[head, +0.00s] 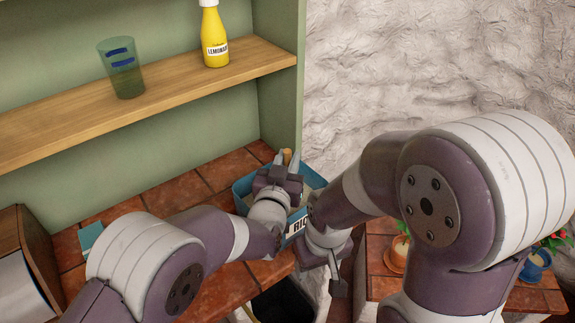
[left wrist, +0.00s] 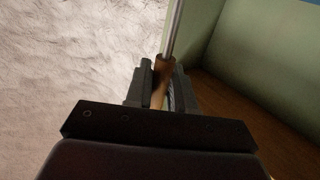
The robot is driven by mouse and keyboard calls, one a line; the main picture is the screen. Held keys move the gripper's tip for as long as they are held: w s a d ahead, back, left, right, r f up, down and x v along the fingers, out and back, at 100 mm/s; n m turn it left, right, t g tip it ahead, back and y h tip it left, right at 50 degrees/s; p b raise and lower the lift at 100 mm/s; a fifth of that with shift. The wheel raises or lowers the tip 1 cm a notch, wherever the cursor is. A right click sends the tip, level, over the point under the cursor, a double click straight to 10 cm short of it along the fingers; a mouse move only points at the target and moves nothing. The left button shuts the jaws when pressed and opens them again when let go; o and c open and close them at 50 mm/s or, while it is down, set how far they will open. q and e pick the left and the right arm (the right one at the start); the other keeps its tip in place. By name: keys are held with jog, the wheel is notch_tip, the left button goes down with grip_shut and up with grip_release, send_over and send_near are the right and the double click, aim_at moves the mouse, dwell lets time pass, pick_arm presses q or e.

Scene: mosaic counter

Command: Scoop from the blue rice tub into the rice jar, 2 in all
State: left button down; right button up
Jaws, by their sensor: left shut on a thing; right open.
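The blue rice tub (head: 313,179) stands on the tiled counter, its front label partly covered by my arms. My left gripper (head: 287,162) is over the tub, shut on a wooden handle (left wrist: 159,88). A metal shaft (left wrist: 174,30) runs on from that handle in the left wrist view; the scoop's bowl is out of sight. The wooden handle also shows between the fingers in the head view (head: 286,155). My right gripper (head: 338,284) is open, in front of the counter's edge, below and right of the tub. I cannot make out a rice jar.
A greenish glass with blue marks (head: 126,82) and a yellow lemonade bottle (head: 214,40) stand on the wooden shelf (head: 165,88). A teal object (head: 90,236) and a brown box (head: 22,245) are at left. Potted plants (head: 398,254) (head: 537,262) stand at right. A dark open bin (head: 284,305) is below.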

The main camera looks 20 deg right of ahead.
aim_at(287, 148)
pick_arm(q)
notch_tip(287, 148, up, 7)
jog(key=p, duration=0.3)
jog(key=shift+r+p, duration=0.2)
jog(key=shift+p, duration=0.15)
